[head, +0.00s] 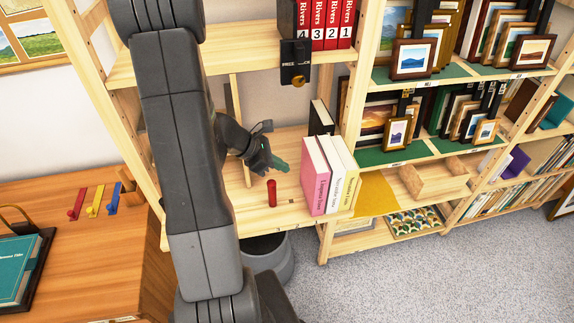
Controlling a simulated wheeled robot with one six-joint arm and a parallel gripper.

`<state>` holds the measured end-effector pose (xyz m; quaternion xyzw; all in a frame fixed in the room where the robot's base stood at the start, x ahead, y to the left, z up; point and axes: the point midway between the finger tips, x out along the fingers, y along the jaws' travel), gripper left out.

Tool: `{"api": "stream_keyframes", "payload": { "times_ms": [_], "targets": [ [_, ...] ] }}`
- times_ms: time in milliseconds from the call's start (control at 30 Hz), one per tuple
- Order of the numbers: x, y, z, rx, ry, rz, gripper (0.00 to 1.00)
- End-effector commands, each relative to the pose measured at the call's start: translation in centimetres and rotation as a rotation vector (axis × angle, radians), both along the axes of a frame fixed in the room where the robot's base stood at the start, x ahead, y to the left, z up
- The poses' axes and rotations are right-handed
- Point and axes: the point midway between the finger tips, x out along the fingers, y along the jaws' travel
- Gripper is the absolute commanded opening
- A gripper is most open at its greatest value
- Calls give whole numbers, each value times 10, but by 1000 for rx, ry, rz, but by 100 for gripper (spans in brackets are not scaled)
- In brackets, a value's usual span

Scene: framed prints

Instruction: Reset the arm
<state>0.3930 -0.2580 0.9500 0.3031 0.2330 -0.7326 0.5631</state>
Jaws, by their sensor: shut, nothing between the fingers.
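My arm (190,170) hangs down through the left-centre of the head view, with its elbow low and its wrist bent back up over a wooden shelf. My gripper (281,165) points right, its greenish fingers shut and empty. It appears just above and behind a small red cylinder (271,193) that stands upright on the shelf board (255,217). The gripper looks apart from the cylinder, though the exact gap is hard to judge. Part of the shelf is hidden behind my arm.
Pink and cream books (318,178) stand right of the gripper. A grey bin (268,262) stands below. A wooden desk (100,245) is at left. The carpet at right is clear.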

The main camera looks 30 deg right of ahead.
Motion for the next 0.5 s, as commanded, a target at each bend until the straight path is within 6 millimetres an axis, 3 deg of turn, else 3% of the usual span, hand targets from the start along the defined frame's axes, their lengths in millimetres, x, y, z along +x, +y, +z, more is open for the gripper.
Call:
{"api": "stream_keyframes", "payload": {
  "times_ms": [167,500],
  "targets": [
    [2,7,16,0,1,-1,0],
    [2,10,18,0,0,-3,0]
  ]
}}
